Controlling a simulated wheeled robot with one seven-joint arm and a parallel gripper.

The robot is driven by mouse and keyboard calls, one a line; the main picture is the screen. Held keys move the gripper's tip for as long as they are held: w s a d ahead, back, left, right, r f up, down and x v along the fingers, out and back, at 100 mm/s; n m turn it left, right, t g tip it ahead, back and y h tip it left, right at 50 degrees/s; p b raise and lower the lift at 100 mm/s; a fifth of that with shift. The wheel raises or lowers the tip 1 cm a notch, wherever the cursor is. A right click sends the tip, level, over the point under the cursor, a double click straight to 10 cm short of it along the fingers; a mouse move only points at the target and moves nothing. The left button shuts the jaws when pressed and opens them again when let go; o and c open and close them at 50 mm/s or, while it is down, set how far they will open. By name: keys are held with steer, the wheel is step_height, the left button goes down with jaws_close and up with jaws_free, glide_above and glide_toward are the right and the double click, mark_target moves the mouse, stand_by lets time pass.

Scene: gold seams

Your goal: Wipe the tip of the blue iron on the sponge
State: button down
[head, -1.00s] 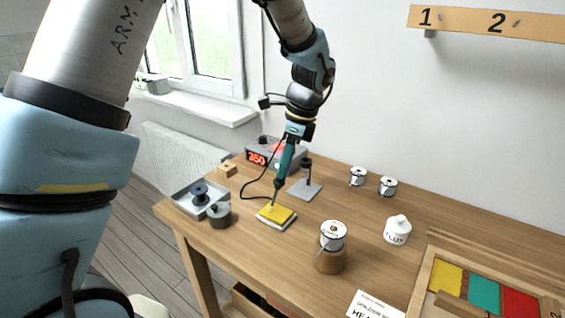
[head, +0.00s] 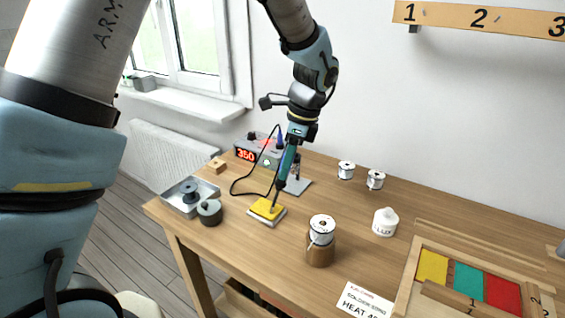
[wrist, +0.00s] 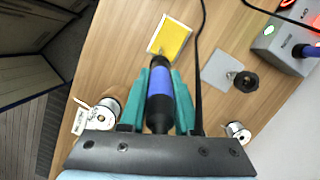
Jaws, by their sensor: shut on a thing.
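My gripper (head: 290,150) is shut on the blue iron, whose blue-banded dark handle (wrist: 160,98) lies between the teal fingers in the wrist view. The iron points steeply down in the head view, with its tip at the yellow sponge (head: 263,206). The sponge sits in a pale tray on the bench and also shows in the wrist view (wrist: 174,38). The tip overlaps the sponge in both views; I cannot tell whether it presses on it.
A station with a red 350 display (head: 246,155) and a stand plate (head: 300,187) are behind. A metal tray (head: 178,207) and dark pot (head: 210,213) are left. A spool on a wooden block (head: 320,252), a white jar (head: 385,222) and a colored-block tray (head: 415,268) are right.

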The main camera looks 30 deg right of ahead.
steer(key=shift+r, duration=0.1)
steer(key=p+v, duration=0.1)
steer(key=v, duration=0.1)
steer(key=p+v, duration=0.2)
steer(key=a+p+v, duration=0.1)
steer(key=p, duration=0.1)
steer(key=shift+w+r, duration=0.25)
steer(key=shift+r, duration=0.3)
steer(key=shift+f, duration=0.1)
